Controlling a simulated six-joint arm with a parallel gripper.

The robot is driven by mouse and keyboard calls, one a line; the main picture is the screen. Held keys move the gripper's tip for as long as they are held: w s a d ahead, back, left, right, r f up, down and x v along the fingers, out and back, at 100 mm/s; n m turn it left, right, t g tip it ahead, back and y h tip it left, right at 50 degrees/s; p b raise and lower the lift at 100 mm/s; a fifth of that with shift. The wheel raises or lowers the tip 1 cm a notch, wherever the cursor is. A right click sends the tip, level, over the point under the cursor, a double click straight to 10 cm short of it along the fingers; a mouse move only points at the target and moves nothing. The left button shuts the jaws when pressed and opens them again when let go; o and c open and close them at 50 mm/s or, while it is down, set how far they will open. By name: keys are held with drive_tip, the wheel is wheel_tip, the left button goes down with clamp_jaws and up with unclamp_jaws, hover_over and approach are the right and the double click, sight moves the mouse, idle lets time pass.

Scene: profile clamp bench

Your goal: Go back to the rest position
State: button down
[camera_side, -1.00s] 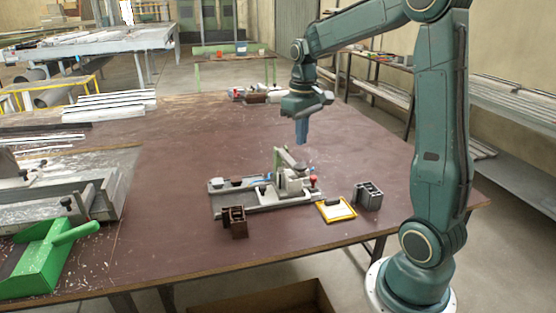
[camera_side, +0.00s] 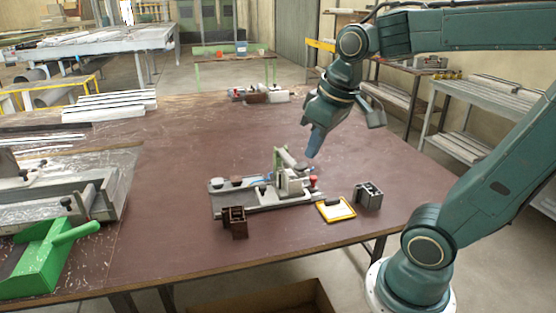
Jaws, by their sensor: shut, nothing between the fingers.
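My gripper (camera_side: 314,143) has blue fingers that are shut with nothing between them. It hangs tilted, above and slightly to the right of the clamp fixture (camera_side: 238,203), and looks clear of it. A brown profile piece (camera_side: 235,222) stands at the front left of the fixture. A grey profile piece (camera_side: 368,195) stands to its right. A yellow-framed pad (camera_side: 335,209) lies between the fixture and the grey piece.
A green dustpan (camera_side: 40,262) and a metal machine bed (camera_side: 70,200) occupy the left side. Several small parts (camera_side: 258,95) lie at the far edge. Shelving (camera_side: 465,135) stands behind on the right.

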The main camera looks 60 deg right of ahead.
drive_tip(key=s+a+f+n+t, duration=0.1)
drive_tip(key=s+a, duration=0.3)
drive_tip(key=s, duration=0.2)
drive_tip(key=shift+t+y, duration=0.3)
drive_tip(key=shift+t, duration=0.1)
drive_tip(key=shift+f, duration=0.1)
idle(1.0)
